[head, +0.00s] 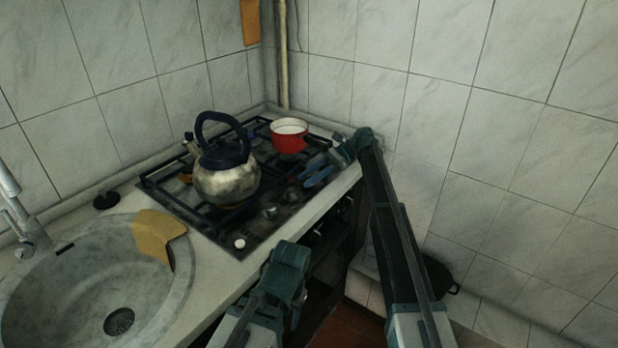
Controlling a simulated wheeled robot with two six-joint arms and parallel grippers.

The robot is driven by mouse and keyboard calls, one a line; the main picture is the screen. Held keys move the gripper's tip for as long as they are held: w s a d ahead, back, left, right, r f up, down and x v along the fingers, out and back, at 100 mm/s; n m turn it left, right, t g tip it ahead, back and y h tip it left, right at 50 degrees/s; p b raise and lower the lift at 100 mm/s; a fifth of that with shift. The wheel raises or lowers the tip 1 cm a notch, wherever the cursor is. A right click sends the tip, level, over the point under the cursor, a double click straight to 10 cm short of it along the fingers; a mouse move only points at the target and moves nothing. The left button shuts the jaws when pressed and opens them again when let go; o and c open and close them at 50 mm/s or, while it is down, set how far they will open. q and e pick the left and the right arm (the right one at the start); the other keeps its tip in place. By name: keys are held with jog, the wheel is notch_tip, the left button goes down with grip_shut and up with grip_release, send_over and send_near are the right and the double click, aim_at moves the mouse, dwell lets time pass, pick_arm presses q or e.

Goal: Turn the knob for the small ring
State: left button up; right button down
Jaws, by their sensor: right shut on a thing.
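The gas hob (197,221) is set in the counter with a row of knobs along its front edge. One knob (239,243) at the near end looks white; two darker knobs (270,211) (291,195) sit farther along. My right gripper (309,181) reaches down from the right over the far end of this row, its blue-grey fingers shut on a knob that they largely hide. Which ring that knob serves cannot be told. My left arm shows at the bottom, but its gripper fingers are not visible.
A steel kettle (227,182) with a dark handle stands on the hob. A red pot (289,137) with a white inside stands at the back right. Tiled walls close off the back and right.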

dwell(0.5)
jog(key=shift+c, duration=2.3)
grip_release()
jog(key=shift+a, duration=0.1)
pick_arm(q)
jog(key=shift+r, duration=0.1)
pick_arm(e)
jog(key=shift+r, duration=0.15)
